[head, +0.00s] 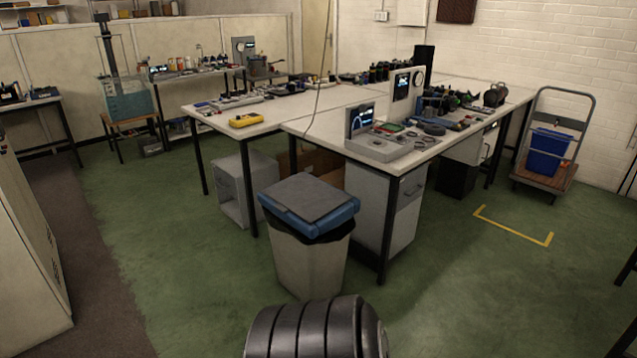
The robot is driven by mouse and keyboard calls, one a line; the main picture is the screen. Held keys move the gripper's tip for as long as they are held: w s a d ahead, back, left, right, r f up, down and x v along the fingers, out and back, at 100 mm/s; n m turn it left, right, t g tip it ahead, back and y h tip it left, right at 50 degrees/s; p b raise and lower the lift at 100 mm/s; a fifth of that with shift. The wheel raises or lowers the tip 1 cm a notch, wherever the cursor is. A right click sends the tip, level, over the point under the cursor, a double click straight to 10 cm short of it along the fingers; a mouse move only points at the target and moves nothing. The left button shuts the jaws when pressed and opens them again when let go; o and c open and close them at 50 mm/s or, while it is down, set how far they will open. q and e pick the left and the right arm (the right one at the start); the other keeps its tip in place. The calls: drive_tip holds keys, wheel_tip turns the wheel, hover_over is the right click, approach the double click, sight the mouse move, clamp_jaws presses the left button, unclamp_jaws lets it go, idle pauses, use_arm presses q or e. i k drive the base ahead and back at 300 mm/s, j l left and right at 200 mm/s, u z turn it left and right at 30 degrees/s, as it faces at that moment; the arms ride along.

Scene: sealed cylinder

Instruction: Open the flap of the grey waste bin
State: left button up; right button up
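The grey waste bin (305,268) stands upright on the green floor in the middle of the head view, in front of the workbench. Its flap (308,198) is grey, lies flat and looks closed, set in a blue lid rim (335,222). A black bag edge hangs out below the rim. Neither of my grippers shows in this view, so their state cannot be seen. A dark ribbed cylindrical part at the bottom centre, nearer than the bin, hides a little of the floor before it.
A white workbench (268,118) with tools and instruments stands behind the bin, a grey drawer cabinet (403,205) close at its right. A tall pale cabinet (30,250) is at the left. A trolley (543,180) with a blue crate is far right.

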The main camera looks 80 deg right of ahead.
sight(305, 196)
drive_tip(key=z, duration=2.6)
drive_tip(key=i+j+z, duration=0.15)
drive_tip(key=z, duration=0.25)
drive_tip(key=i+j+z, duration=0.4)
drive_tip(key=k+l, duration=0.1)
